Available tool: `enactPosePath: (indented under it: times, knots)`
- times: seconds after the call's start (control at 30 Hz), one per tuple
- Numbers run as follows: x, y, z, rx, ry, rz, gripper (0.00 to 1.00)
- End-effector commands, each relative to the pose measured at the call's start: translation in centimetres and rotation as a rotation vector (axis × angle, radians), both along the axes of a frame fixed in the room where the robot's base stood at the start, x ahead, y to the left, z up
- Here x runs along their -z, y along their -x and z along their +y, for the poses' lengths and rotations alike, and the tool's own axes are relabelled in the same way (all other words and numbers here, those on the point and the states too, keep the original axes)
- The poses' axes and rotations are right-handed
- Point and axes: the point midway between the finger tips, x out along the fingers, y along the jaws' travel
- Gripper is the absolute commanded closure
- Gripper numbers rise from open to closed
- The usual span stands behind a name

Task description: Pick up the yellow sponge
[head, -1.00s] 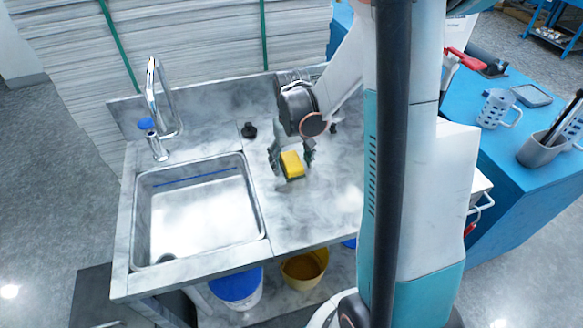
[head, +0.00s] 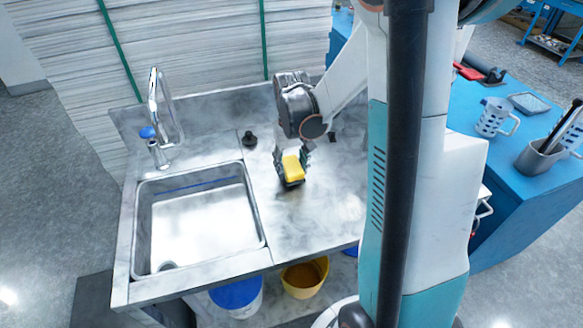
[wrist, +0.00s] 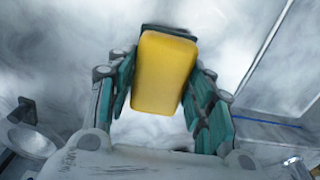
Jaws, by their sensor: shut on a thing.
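The yellow sponge (head: 293,169) has a dark green layer on one side. It is between the fingers of my gripper (head: 291,163), over the grey counter (head: 325,215) to the right of the sink. In the wrist view the sponge (wrist: 165,73) sits between the two teal fingers of my gripper (wrist: 161,95), which are shut on it from both sides. A dark shadow shows close under the sponge in the head view. I cannot tell how far the sponge is from the counter.
The sink (head: 200,225) lies left of my gripper, with a faucet (head: 158,110) behind it. A small black knob (head: 249,139) stands on the counter. A blue-lidded bucket (head: 237,295) and a yellow bucket (head: 304,277) are below. A blue table (head: 530,185) with cups is at right.

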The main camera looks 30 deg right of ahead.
Motion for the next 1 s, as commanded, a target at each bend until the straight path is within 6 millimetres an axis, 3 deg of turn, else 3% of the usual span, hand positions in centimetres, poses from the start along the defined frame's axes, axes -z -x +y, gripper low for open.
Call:
enactPosePath:
  times: [0.37,0.4,0.6,0.8,1.0]
  knots:
    - [-10.0,0.1,0.0,0.000,0.000,0.000,0.80]
    - [-11.0,0.0,0.0,0.000,0.000,0.000,0.86]
    - [-15.3,0.0,0.0,0.000,0.000,0.000,0.86]
    - [-17.5,0.0,0.0,0.000,0.000,0.000,0.86]
    - [-18.1,0.0,0.0,0.000,0.000,0.000,0.86]
